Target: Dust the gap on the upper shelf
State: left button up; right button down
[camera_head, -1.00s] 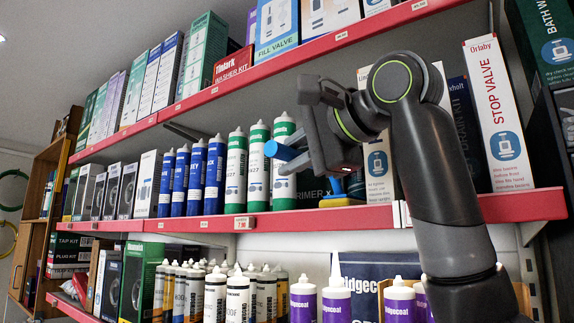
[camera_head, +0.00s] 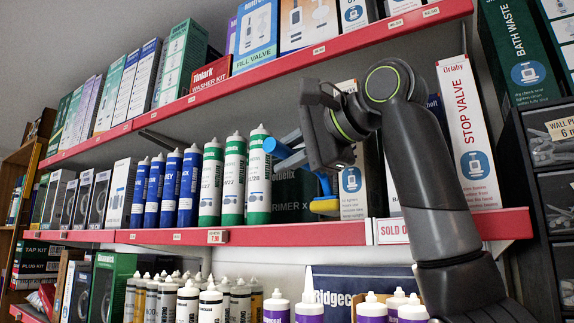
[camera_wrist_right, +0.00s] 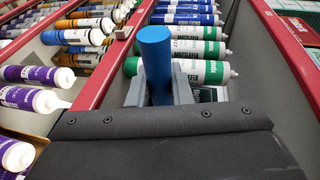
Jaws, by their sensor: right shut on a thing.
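In the head view, my right gripper (camera_head: 300,158) is in front of the red-edged middle shelf (camera_head: 280,235), at the right end of the green-and-white cartridges. It is shut on the blue handle (camera_head: 277,148) of a tool with a yellow head (camera_head: 324,205). The head hangs low near the shelf's front edge; I cannot tell whether it touches. In the right wrist view, the blue handle (camera_wrist_right: 156,55) stands between the fingers. A stretch without front-row goods lies between the cartridges and the white boxes, with a dark box (camera_head: 292,195) behind. My left gripper is out of view.
Green-and-white cartridges (camera_head: 233,180) stand close left of the tool. A white box (camera_head: 352,180) and the stop valve box (camera_head: 468,135) stand to the right, partly behind my arm. A red-edged shelf (camera_head: 300,57) with boxes runs above. Purple-labelled cartridges (camera_head: 309,310) stand below.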

aim_at(278, 143)
jog(key=shift+s+a+b, duration=0.3)
jog(key=shift+s, duration=0.1)
jog(key=shift+s+a+b, duration=0.7)
jog(key=shift+s+a, duration=0.3)
jog(key=shift+s, duration=0.25)
jog(key=s+a+b, duration=0.4)
jog(key=s+a, duration=0.5)
jog(key=s, duration=0.3)
jog(key=shift+s, duration=0.25)
jog(key=shift+d+r, duration=0.1)
dwell(0.4)
jog(key=shift+w, duration=0.1)
jog(key=shift+w, duration=0.1)
